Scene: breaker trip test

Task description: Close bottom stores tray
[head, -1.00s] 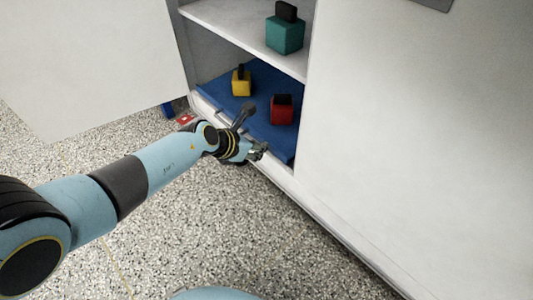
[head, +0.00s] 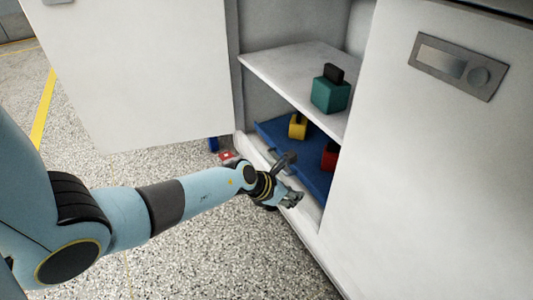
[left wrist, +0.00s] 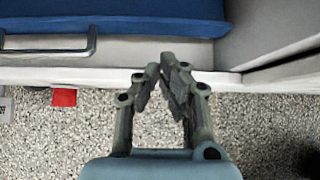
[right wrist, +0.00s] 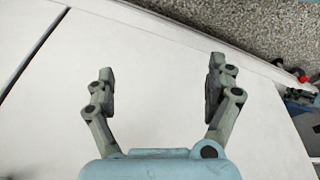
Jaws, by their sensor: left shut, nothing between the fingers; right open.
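The blue bottom stores tray (head: 312,172) lies in the lowest compartment of the white cabinet. A yellow block (head: 298,127) and a red block (head: 329,158) stand on it. In the left wrist view the tray's blue surface (left wrist: 150,14) spans the top, with a bar handle (left wrist: 45,42) at its front on the left. My left gripper (head: 298,199) is shut and empty at the tray's front edge; it also shows in the left wrist view (left wrist: 161,66), to the right of the handle. My right gripper (right wrist: 161,70) is open and empty before a white surface.
A teal block (head: 330,95) stands on the shelf (head: 290,62) above the tray. An open white door (head: 145,75) is at the left and a white panel with a grey control plate (head: 459,66) at the right. Speckled floor (head: 220,245) lies free in front.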

